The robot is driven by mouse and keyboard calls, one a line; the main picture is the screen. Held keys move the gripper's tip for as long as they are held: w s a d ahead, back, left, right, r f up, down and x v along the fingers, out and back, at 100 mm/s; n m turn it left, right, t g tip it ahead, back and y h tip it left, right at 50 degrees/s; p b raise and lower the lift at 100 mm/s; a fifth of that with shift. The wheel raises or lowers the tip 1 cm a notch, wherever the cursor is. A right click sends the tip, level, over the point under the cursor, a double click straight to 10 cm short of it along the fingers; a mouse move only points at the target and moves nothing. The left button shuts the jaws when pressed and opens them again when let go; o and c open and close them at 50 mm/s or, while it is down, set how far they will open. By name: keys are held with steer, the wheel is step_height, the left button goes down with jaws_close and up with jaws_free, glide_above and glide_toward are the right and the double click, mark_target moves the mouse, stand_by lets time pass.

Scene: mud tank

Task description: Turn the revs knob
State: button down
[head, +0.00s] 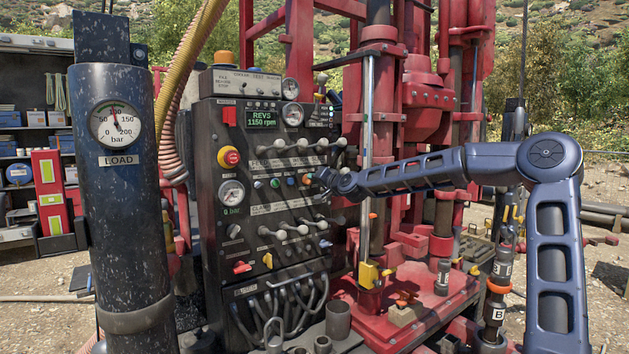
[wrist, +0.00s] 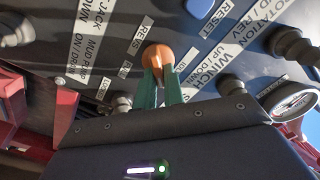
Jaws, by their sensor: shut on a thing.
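The revs knob is an orange round knob (wrist: 156,55) on the dark control panel, beside a white label reading REVS in the wrist view. My gripper (wrist: 158,75) has its two green fingers shut on the knob. In the head view the orange knob (head: 306,179) shows at the right side of the panel, with the end of my arm against it. The fingers are too small to make out there. The display (head: 261,118) on the panel reads REVS 1150 rpm.
The control panel (head: 262,260) has rows of levers, a red stop button (head: 229,157) and gauges close around the knob. A dark column with a LOAD gauge (head: 115,123) stands at the left. The red drill rig (head: 427,90) stands behind my arm.

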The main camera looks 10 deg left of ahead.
stand_by(0.3)
steer(key=c, duration=1.5)
jaws_free()
steer(key=v, duration=1)
steer(key=shift+s+d, duration=0.25)
